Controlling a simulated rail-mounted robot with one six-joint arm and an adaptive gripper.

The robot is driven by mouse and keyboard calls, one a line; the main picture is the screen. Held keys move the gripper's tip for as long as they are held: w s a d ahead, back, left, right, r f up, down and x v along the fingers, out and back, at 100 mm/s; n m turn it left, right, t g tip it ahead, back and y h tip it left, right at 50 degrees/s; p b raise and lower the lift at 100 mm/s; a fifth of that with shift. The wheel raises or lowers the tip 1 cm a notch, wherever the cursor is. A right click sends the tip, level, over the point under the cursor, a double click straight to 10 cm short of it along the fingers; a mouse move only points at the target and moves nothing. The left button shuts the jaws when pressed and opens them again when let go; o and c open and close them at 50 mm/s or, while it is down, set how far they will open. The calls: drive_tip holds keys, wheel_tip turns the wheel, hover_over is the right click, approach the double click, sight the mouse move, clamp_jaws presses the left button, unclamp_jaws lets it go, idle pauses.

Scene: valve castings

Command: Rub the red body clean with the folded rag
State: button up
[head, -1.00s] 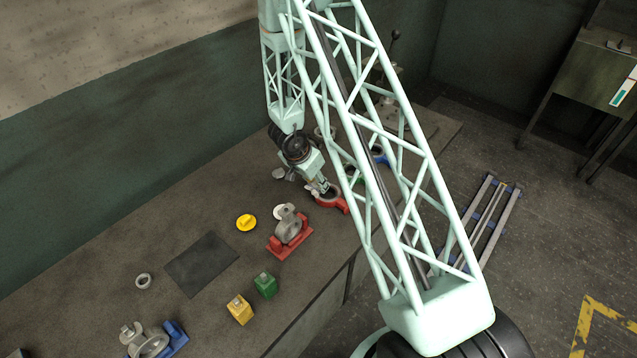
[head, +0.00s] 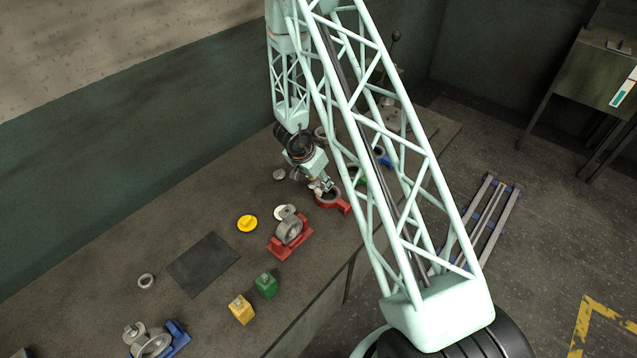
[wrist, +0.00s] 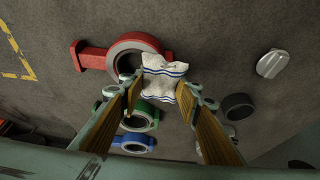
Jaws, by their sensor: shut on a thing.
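The red body (wrist: 130,57) is a ring with a stub, lying on the bench. In the wrist view its stub points left; it also shows in the head view (head: 334,200), partly behind my gripper (head: 325,187). The folded rag (wrist: 164,77) is white with blue stripes. My gripper (wrist: 160,90) is shut on the rag, a finger on each side. In the wrist view the rag overlaps the right side of the red ring. I cannot tell whether it touches the ring.
A green ring body (wrist: 140,117) and a blue one (wrist: 134,143) lie near the red body. A dark ring (wrist: 238,106) and a silver piece (wrist: 272,63) lie to the right. A red stand with a grey ring (head: 290,240) is nearby. A dark mat (head: 203,264) is clear.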

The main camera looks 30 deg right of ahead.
drive_tip(key=shift+a, duration=0.1)
idle(0.4)
drive_tip(key=shift+s+a, duration=0.3)
drive_tip(key=shift+a, duration=0.4)
drive_tip(key=shift+w+d+p, duration=0.3)
drive_tip(key=shift+d+p, duration=0.05)
drive_tip(key=shift+d, duration=0.45)
drive_tip(key=shift+s+a+f, duration=0.15)
idle(0.3)
drive_tip(key=shift+a, duration=0.15)
drive_tip(key=shift+s+a, duration=0.25)
drive_tip(key=shift+a, duration=0.25)
